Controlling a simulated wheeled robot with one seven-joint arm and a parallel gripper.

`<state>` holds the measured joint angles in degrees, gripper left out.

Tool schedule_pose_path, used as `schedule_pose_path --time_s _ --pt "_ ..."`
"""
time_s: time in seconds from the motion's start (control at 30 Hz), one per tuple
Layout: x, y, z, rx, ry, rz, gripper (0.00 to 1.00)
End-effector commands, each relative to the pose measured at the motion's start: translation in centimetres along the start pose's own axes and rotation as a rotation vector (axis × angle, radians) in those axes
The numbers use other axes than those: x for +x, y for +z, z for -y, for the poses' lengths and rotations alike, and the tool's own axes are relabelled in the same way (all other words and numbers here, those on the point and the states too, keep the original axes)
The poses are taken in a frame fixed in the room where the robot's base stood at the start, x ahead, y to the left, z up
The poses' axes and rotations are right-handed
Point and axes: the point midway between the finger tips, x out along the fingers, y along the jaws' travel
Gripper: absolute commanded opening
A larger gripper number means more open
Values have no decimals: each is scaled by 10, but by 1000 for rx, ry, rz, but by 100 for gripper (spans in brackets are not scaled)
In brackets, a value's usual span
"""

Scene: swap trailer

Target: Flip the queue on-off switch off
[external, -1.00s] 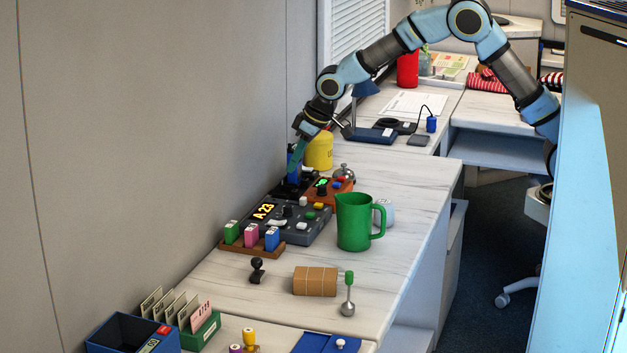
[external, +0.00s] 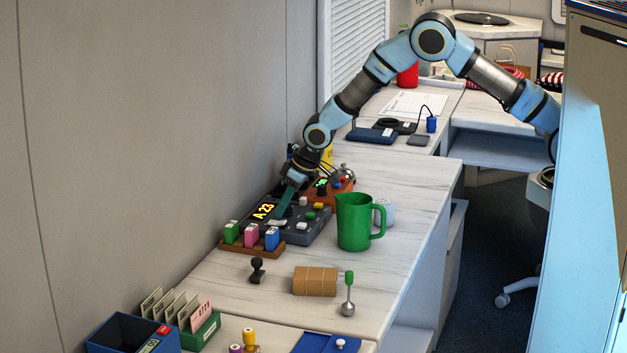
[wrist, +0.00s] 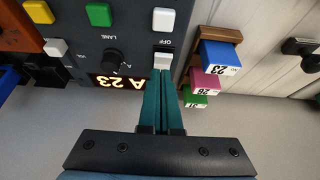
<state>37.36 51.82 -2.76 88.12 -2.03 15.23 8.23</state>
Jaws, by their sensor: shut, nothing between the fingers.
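The dark grey queue console (external: 312,232) stands on the counter, with its orange "A 23" display (external: 264,211) lit. In the wrist view the console appears upside down, with the display (wrist: 118,81) at its lower edge. A small white switch (wrist: 163,57) sits beside the "OFF" lettering; its exact tilt is hard to tell. My gripper (wrist: 163,73) is shut and empty, its teal fingertips right at the switch's edge. I cannot tell whether they touch it. In the external view my gripper (external: 281,214) points down over the console's left part and hides the switch.
A wooden rack (external: 255,249) with green, pink and blue blocks stands in front of the console. A green pitcher (external: 354,222) stands close on the right. An orange device (external: 333,194) sits behind, and the wall is close on the left.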

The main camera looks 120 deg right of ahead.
Motion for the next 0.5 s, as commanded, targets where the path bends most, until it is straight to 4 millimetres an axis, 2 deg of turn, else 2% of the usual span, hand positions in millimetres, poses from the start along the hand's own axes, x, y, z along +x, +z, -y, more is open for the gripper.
schedule_pose_path --time_s 0.5 --pt "7 7 0 0 0 0 0"
